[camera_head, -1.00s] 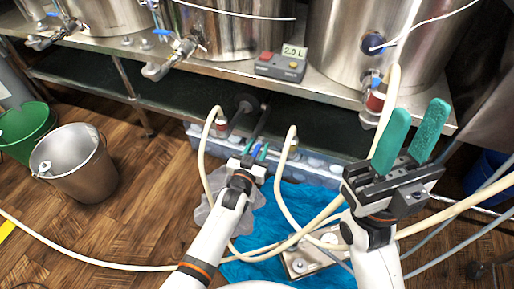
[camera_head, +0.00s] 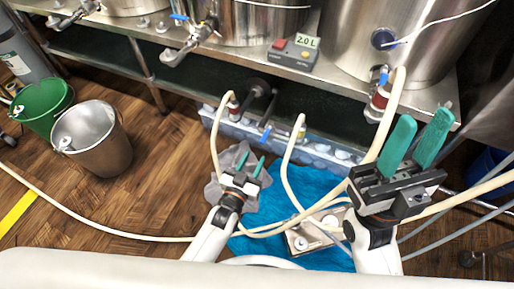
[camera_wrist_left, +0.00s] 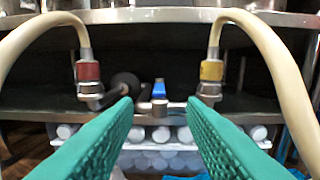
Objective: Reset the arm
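My left gripper (camera_head: 251,166) is low over the floor, in front of the shelf, above a grey cloth (camera_head: 213,190) and a blue cloth (camera_head: 283,186). Its green fingers are apart with nothing between them; the left wrist view shows the open fingers (camera_wrist_left: 162,125) too. A blue-handled valve (camera_wrist_left: 159,90) appears beyond the gap, apart from them. My right gripper (camera_head: 416,140) is raised at the right, in front of the large kettle, with its green fingers pointing up, apart and empty.
Steel kettles (camera_head: 345,45) stand on the metal rack (camera_head: 320,80), with a control box (camera_head: 292,53) marked 2.0 L. A metal bucket (camera_head: 98,145) and green bucket (camera_head: 45,103) stand left. A crate (camera_wrist_left: 165,155) sits under the rack.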

